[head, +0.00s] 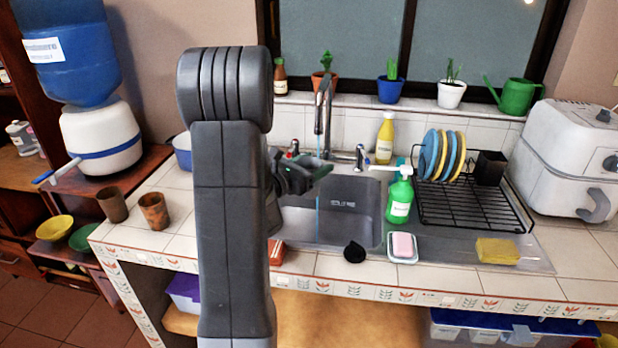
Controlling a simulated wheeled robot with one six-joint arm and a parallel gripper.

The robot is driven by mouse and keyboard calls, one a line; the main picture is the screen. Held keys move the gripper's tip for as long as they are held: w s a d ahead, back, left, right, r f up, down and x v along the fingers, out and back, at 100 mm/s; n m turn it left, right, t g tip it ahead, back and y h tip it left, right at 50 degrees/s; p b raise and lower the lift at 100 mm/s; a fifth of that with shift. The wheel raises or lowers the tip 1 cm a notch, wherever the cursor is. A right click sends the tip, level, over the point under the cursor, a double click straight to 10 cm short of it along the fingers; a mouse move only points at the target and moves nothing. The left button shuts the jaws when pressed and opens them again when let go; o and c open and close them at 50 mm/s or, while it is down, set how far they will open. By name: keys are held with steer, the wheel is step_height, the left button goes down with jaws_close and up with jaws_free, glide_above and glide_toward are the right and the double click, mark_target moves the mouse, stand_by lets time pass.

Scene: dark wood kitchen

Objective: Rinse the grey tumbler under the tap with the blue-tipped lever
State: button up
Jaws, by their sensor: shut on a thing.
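My gripper (312,175) is over the sink, under the spout, partly hidden behind my own arm. It is shut on a dark grey thing that looks like the grey tumbler; its outline is hard to separate from the fingers. The sink tap (322,106) is running. Its thin blue stream (318,145) comes down at the gripper and shows again below it, falling into the sink (350,207). A blue-tipped lever (360,153) is right of the spout and a red-tipped lever (292,150) is left of it.
A green soap bottle (399,200), a pink soap dish (403,246) and a black plug (354,252) are near the sink. The rack (465,212) holds plates and a black cup (490,168). Two brown cups (112,205) (153,211) stand left. A water dispenser (100,138) is farther left.

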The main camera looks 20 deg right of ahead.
steer(key=s, duration=0.1)
steer(key=s+a+b, duration=0.1)
steer(key=s, duration=0.2)
steer(key=shift+s+a, duration=0.2)
steer(key=shift+a, duration=0.2)
stand_by(1.1)
steer(key=s+a+r, duration=0.2)
steer(key=s+r, duration=0.2)
steer(key=shift+s, duration=0.35)
stand_by(0.8)
